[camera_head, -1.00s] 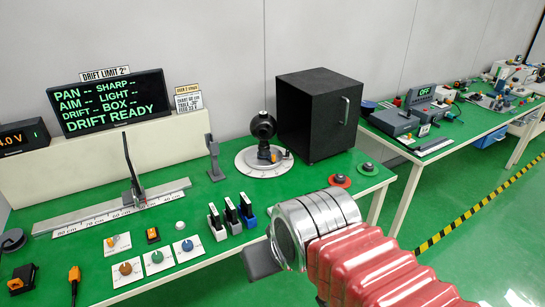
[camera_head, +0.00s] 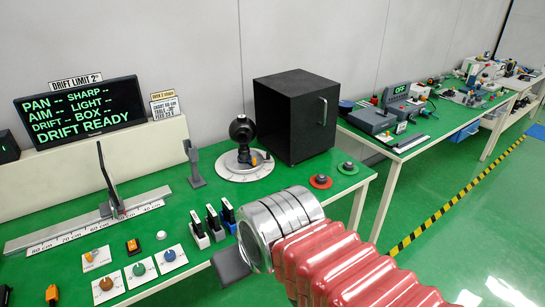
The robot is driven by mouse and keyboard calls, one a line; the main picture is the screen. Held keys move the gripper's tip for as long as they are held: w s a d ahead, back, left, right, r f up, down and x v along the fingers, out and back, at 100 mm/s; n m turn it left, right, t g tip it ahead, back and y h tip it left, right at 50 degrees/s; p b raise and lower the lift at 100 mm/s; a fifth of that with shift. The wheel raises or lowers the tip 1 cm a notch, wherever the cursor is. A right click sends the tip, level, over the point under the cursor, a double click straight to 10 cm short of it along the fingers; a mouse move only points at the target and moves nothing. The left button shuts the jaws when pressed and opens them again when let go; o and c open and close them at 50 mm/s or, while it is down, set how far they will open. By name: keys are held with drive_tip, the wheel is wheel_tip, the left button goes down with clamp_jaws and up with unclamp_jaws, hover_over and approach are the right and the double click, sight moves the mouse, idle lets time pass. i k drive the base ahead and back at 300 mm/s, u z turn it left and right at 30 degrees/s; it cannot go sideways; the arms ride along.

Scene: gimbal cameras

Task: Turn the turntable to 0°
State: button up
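The turntable (camera_head: 228,172) is a white round disc with markings around its rim, flat on the green bench left of the black box. A black ball-shaped gimbal camera (camera_head: 242,129) stands on it, with a small orange part at its base on the right. The turntable's angle is too small to read. My gripper (camera_head: 230,264) shows only as a dark grey piece beyond the silver wrist of my red arm, low in the middle at the bench's front edge. It is apart from the turntable. Its fingers are mostly hidden, so its opening cannot be told.
A black box with a handle (camera_head: 296,115) stands right behind the turntable. Several upright switches (camera_head: 213,222) stand in front. A ruled rail (camera_head: 85,222) and a display (camera_head: 80,108) are at left.

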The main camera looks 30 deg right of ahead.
sight(233, 164)
drive_tip(key=z, duration=0.05)
drive_tip(key=i, duration=0.95)
drive_tip(key=u, duration=0.05)
